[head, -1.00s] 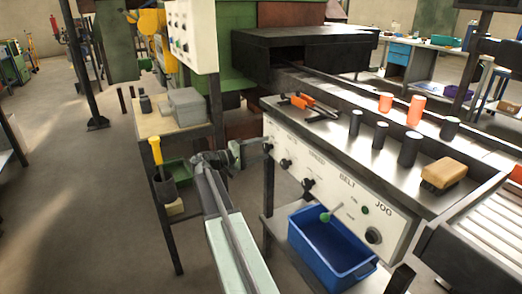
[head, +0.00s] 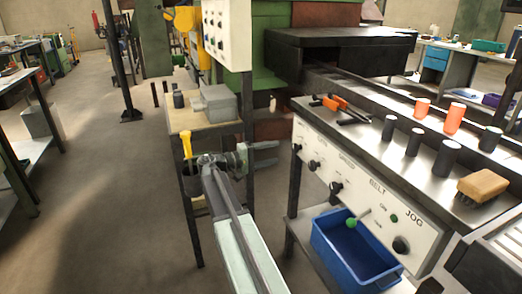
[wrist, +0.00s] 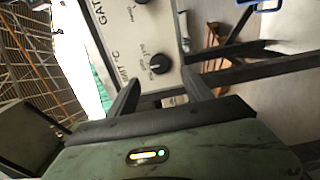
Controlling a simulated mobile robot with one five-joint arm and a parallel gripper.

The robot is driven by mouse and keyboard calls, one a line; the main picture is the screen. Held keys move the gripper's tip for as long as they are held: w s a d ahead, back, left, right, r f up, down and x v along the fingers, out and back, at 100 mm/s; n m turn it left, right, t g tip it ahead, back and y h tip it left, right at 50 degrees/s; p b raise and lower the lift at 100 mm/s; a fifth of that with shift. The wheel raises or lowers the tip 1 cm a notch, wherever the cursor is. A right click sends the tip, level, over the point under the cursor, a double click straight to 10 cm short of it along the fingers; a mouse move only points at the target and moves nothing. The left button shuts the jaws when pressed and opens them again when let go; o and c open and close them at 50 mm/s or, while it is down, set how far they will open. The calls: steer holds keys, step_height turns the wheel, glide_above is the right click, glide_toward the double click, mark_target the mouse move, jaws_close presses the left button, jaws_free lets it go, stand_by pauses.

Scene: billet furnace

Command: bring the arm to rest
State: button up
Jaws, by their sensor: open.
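My gripper (head: 268,154) is open and empty in the head view. It is at the end of my extended arm, its fingers pointing right, in the gap between the small side table and the long control bench. In the wrist view my gripper (wrist: 160,78) shows two spread fingers with nothing between them. Beyond them is a white panel (wrist: 128,35) with black knobs and upside-down or tilted lettering.
The control bench (head: 350,185) carries dark and orange cylinders, orange-handled tongs (head: 338,104) and a brush (head: 483,186). A blue bin (head: 355,262) sits below. The side table (head: 190,115) holds grey blocks. Open floor (head: 110,200) lies to the left.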

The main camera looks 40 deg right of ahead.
steer(key=s+a+f+n+t+y, duration=0.1)
steer(key=a+f+n+t+y, duration=0.2)
steer(key=a+f, duration=0.7)
steer(key=a+f+t+y, duration=0.2)
steer(key=a+f+y, duration=0.4)
steer(key=a, duration=0.8)
steer(key=s+a+f+y, duration=0.3)
steer(key=a+f+y, duration=0.1)
steer(key=a, duration=0.5)
steer(key=s+a+f+y, duration=0.3)
steer(key=a+f+y, duration=0.1)
steer(key=a, duration=0.6)
step_height(320, 180, up, 29)
steer(key=p, duration=2.9)
steer(key=shift+w+a+n+t, duration=0.2)
steer(key=shift+w+n+t, duration=0.05)
steer(key=shift+n+t, duration=0.05)
